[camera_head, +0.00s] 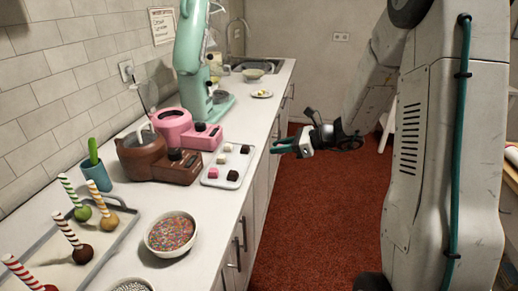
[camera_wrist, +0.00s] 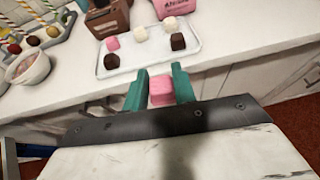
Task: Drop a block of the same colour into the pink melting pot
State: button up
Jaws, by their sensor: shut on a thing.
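The pink melting pot (camera_head: 175,120) stands on the counter just behind the brown melting pot. Only the front of its pink base (camera_wrist: 178,7) shows at the top of the wrist view. My gripper (camera_head: 276,146) is out past the counter's front edge, to the right of the tray. In the wrist view its teal fingers are shut on a pink block (camera_wrist: 162,86). In the head view I cannot make out the held block. The white tray (camera_wrist: 146,58) holds another pink block (camera_wrist: 112,44), two pale blocks and two dark brown blocks.
The brown melting pot (camera_head: 138,152) stands nearer than the pink one. A mint-green stand mixer (camera_head: 190,60) stands behind the pink pot. A sprinkle bowl (camera_head: 171,234), a green cup (camera_head: 97,177) and cake pops are nearer. Red floor lies open below the gripper.

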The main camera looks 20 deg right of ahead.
jog(key=shift+s+d+r, duration=0.1)
jog(key=shift+s+d, duration=0.2)
jog(key=shift+d, duration=0.4)
jog(key=shift+s+d+r, duration=0.1)
jog(key=shift+s+d, duration=0.2)
jog(key=shift+d, duration=0.35)
